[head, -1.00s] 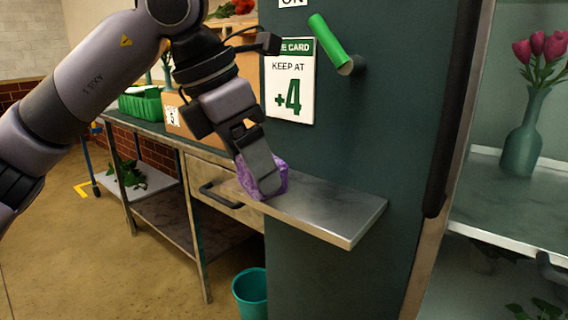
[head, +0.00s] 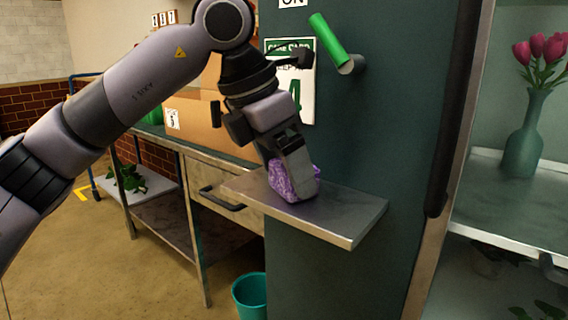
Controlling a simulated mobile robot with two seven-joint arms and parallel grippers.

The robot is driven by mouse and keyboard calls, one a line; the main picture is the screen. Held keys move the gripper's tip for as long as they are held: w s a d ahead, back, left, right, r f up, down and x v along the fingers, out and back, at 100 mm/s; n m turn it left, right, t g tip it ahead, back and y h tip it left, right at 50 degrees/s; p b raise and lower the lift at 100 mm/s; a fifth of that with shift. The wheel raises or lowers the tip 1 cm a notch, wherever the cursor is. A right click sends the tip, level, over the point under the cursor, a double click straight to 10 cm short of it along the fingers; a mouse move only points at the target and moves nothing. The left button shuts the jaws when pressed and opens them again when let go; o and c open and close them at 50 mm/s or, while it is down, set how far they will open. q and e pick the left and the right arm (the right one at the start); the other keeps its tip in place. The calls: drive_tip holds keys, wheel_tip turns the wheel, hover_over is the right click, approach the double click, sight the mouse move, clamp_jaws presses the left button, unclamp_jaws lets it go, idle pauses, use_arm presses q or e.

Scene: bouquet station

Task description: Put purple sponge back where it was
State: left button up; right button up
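The purple sponge (head: 281,181) is at the small metal shelf (head: 345,217) on the side of the dark green cabinet. My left gripper (head: 299,186) reaches down from the upper left, with its fingers at the sponge. One finger covers the sponge's right part, and the other finger is hidden. The sponge seems to be between the fingers, at or just above the shelf top; I cannot tell whether it bears on the shelf. My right gripper is not in view.
A green-handled lever (head: 328,38) and a care card (head: 307,104) are on the cabinet above the shelf. A workbench with a drawer (head: 222,203) and a cardboard box (head: 200,125) stands behind. A teal bucket (head: 249,296) is below. A vase of tulips (head: 524,135) stands right. The shelf's right end is clear.

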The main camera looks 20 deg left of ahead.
use_arm(q)
drive_tip(key=shift+o, duration=0.5)
drive_tip(key=shift+r, duration=0.1)
drive_tip(key=shift+r, duration=0.25)
drive_tip(key=p+v, duration=0.2)
drive_tip(key=v, duration=0.5)
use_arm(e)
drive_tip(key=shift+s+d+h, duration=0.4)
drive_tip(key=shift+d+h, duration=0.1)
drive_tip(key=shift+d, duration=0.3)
use_arm(q)
drive_tip(key=shift+s, duration=0.1)
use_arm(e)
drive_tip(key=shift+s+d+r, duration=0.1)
